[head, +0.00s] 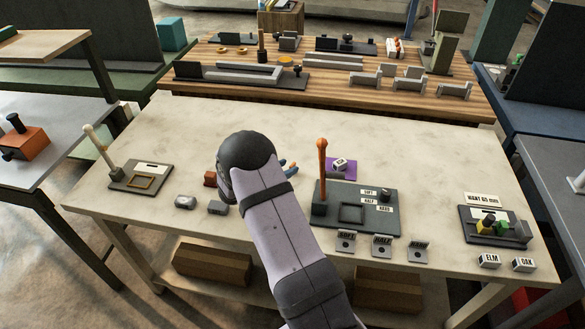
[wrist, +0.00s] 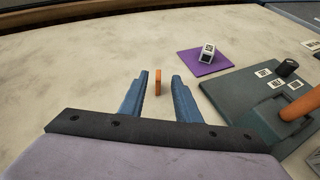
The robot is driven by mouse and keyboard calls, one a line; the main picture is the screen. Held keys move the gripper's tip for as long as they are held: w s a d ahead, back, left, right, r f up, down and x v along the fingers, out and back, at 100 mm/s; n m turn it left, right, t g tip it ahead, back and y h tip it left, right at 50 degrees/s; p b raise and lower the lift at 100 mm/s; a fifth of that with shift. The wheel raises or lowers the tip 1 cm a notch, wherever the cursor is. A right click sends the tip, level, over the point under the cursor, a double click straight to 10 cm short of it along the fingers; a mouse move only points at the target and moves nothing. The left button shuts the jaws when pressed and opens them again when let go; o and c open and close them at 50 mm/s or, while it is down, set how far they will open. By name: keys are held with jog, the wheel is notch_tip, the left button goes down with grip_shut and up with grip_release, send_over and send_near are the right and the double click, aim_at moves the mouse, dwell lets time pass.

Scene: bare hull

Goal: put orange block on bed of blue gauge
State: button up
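My gripper (wrist: 157,80) is open, its blue fingers pointing away over the pale tabletop. A small orange block (wrist: 158,82) shows upright between the fingertips in the wrist view, with a gap on either side.
A purple mat (head: 350,174) bears a labelled cube (head: 340,164) behind the fixture. Labelled stands (head: 382,246) line the front; another fixture (head: 478,240) is at right. The back-left tabletop is clear.

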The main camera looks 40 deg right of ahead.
aim_at(292, 165)
jog(key=shift+w+d+f+n+t+b, duration=0.2)
jog(key=shift+d+f+n+t+b, duration=0.15)
jog(key=shift+d+f+n, duration=0.35)
jog(key=shift+p+x, duration=1.4)
jog(key=shift+x, duration=1.35)
jog(key=shift+w+d+f, duration=0.15)
jog(key=shift+w+d, duration=0.25)
jog(key=shift+d, duration=0.25)
jog(key=shift+c, duration=0.3)
grip_shut()
